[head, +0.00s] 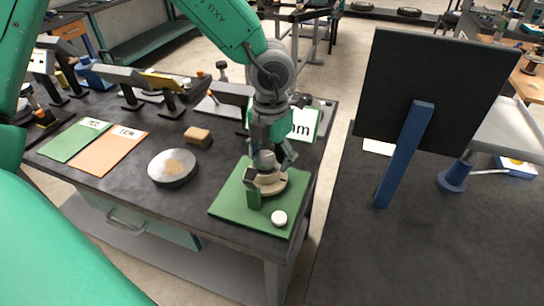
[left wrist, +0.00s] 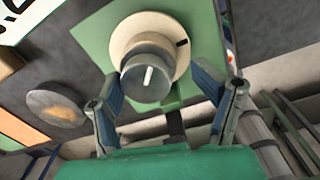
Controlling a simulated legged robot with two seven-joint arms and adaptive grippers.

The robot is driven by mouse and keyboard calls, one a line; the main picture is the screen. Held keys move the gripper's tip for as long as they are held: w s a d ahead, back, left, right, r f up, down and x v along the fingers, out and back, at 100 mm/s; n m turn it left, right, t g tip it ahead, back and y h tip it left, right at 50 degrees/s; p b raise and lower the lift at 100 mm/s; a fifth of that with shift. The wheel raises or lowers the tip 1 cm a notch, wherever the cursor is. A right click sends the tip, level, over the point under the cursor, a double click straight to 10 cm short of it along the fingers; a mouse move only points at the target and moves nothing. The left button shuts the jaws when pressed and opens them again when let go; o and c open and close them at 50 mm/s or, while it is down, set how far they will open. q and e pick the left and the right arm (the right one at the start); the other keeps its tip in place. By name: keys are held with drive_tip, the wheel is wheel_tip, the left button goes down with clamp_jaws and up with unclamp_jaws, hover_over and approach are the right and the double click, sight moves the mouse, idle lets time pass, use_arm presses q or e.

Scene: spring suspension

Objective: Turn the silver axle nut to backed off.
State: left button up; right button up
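The silver axle nut (left wrist: 147,80) is a grey round knob with a white line on its top. It sits on a wider cream disc (left wrist: 140,33) that bears a black mark at its upper right. Disc and nut stand on a green board (head: 232,203). My left gripper (left wrist: 160,85) is over the nut, its fingers spread on either side. The left finger looks close to the nut and a gap shows at the right one; contact cannot be told. In the head view the left gripper (head: 268,160) partly hides the nut. My right gripper is out of view.
A white round cap (head: 279,218) lies on the board's near corner. A silver round lid (head: 172,168) and a tan block (head: 197,136) are to the left, with green and orange cards (head: 117,150) beyond. A dark panel (head: 430,90) on a blue post stands at the right.

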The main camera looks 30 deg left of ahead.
use_arm(q)
drive_tip(key=shift+a, duration=0.25)
drive_tip(key=shift+s+a, duration=0.1)
drive_tip(key=shift+a, duration=0.65)
drive_tip(key=c, duration=1.2)
drive_tip(key=shift+o, duration=0.2)
drive_tip(key=shift+a+f, duration=0.1)
drive_tip(key=shift+d, duration=0.45)
drive_tip(key=shift+a+n+p, duration=0.15)
drive_tip(key=shift+n+p, duration=0.35)
drive_tip(key=shift+n, duration=0.2)
drive_tip(key=shift+n+p, duration=0.5)
drive_tip(key=shift+n, duration=0.2)
drive_tip(key=shift+n+p, duration=0.5)
drive_tip(key=shift+n, duration=0.7)
drive_tip(key=shift+n+p, duration=0.35)
drive_tip(key=shift+n, duration=1.05)
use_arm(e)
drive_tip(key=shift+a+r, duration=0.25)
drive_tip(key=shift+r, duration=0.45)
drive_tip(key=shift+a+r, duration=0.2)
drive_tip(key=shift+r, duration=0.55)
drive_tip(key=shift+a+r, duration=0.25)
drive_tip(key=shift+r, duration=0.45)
